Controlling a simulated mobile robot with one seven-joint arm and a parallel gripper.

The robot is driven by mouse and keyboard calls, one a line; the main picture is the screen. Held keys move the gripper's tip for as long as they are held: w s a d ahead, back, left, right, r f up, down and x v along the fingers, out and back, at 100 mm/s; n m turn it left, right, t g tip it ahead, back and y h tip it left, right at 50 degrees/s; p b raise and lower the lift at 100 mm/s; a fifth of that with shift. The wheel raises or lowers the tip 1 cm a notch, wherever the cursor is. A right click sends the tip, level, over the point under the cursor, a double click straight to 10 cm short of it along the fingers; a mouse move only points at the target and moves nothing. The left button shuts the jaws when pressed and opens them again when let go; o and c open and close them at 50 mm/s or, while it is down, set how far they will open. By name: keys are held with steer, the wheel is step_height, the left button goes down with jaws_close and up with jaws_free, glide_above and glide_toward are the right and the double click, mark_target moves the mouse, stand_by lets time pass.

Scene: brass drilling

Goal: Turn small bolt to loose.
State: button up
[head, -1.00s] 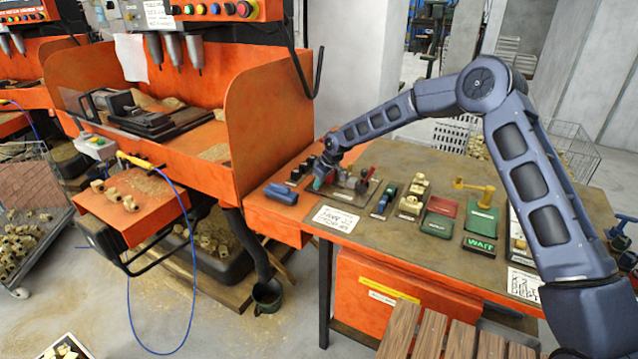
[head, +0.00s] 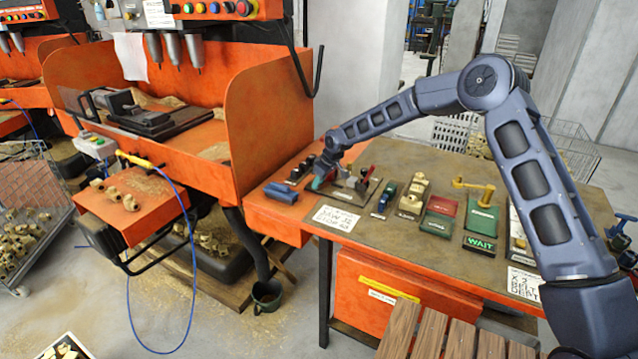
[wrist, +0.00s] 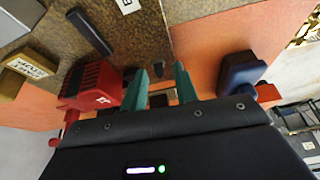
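My gripper (head: 319,183) is at the left part of the workbench, low over a grey plate with small fixtures. In the wrist view its two green fingers (wrist: 160,82) stand apart, with a gap between them. A small dark peg-like piece (wrist: 158,70) shows just past the fingertips, between them; I cannot tell if it is the small bolt. A red block (wrist: 95,85) is left of the fingers and a dark blue knob-like part (wrist: 240,72) is right of them. The head view is too small to show the bolt, and my wrist hides part of the plate.
A blue tool (head: 281,194) lies at the bench's left edge. A printed sign (head: 335,218) lies in front of the plate. Brass parts (head: 410,203), a green WAIT block (head: 480,243) and a yellow-handled piece (head: 474,187) stand to the right. An orange machine wall (head: 267,130) rises at left.

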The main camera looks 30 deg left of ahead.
steer(key=v, duration=0.7)
steer(key=shift+d, duration=0.15)
steer(key=shift+r, duration=0.1)
